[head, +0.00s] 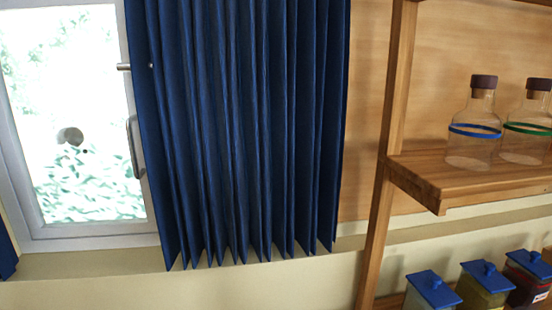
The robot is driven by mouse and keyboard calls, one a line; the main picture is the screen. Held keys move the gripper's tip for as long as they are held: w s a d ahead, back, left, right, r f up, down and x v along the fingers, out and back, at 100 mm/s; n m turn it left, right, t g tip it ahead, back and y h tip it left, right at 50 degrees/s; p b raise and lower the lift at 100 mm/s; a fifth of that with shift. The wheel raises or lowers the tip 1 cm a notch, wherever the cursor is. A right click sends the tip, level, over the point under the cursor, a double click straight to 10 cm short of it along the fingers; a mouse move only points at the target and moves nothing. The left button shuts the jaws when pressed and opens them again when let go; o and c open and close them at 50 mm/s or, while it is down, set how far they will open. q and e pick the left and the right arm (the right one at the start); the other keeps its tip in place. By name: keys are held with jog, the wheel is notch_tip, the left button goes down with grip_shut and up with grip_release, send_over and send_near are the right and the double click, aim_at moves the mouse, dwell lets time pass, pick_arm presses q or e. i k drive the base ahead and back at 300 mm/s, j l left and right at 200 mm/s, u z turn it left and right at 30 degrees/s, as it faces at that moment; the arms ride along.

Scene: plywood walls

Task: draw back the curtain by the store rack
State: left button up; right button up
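A dark blue pleated curtain (240,130) hangs in the middle of the head view, just left of the wooden store rack (391,120). Its left edge overlaps the right side of the window frame, and the rest hangs in front of the plywood wall. A small metal peg or handle (124,67) sticks out at the curtain's left edge. The curtain's top is out of view. Neither of my grippers is in view.
A bright window (75,130) with a handle (134,147) is at the left. A strip of blue cloth (6,253) shows at the far left edge. Corked bottles (474,125) stand on the rack's shelf (440,180). Blue-lidded jars (433,290) stand below. A pale ledge (90,262) runs under the window.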

aim_at(143, 20)
jog(key=u, duration=1.65)
jog(key=i+j, duration=0.1)
jog(key=j, duration=0.35)
jog(key=i+j+z, duration=0.1)
jog(key=j+z, duration=0.3)
jog(key=j, duration=0.25)
jog(key=j+z, duration=0.45)
jog(key=j, duration=0.15)
jog(key=z, duration=0.85)
